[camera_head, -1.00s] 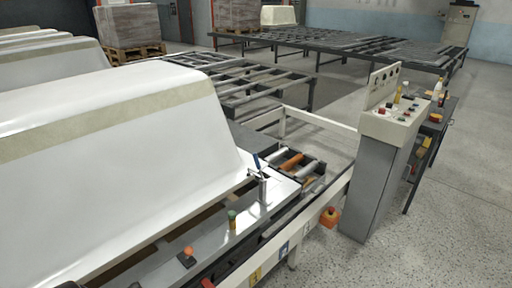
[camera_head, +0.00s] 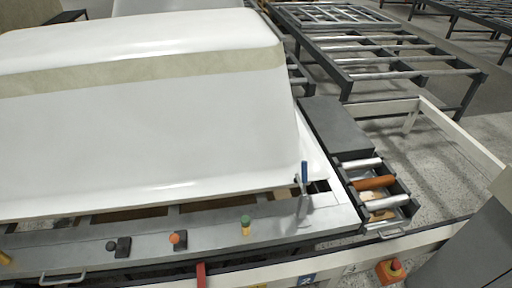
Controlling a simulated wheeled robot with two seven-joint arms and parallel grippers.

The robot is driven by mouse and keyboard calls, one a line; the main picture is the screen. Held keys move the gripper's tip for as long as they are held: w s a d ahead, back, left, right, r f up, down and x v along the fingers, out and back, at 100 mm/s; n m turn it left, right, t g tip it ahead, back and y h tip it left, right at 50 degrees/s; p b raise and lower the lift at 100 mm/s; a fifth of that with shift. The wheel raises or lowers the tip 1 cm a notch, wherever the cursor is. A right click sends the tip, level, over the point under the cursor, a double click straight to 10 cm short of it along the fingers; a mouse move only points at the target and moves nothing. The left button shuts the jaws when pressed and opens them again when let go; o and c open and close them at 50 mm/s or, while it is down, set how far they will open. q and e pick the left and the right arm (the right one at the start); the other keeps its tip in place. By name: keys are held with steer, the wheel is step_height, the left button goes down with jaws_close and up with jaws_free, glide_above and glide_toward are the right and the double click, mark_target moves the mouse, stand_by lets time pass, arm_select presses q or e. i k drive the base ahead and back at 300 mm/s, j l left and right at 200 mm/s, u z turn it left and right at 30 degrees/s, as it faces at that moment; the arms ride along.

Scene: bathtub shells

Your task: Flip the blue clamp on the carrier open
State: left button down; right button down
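The clamp (camera_head: 304,172) has an upright blue handle and a metal body. It stands on the carrier's (camera_head: 275,217) light grey front rail, at the right end, close to the corner of the white bathtub shell (camera_head: 150,125). Its handle points up. I cannot tell whether its tip presses on the shell's rim. Neither of my grippers shows in the head view.
Roller tables stand behind.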

mark_target(304, 180)
steer(key=i+l+u, duration=0.15)
steer(key=l+u, duration=0.2)
steer(key=i+l+u, duration=0.1)
steer(key=l+u, duration=0.2)
steer(key=l, duration=0.25)
steer(key=l+u, duration=0.35)
steer(key=i+l, duration=0.05)
steer(key=l, duration=0.05)
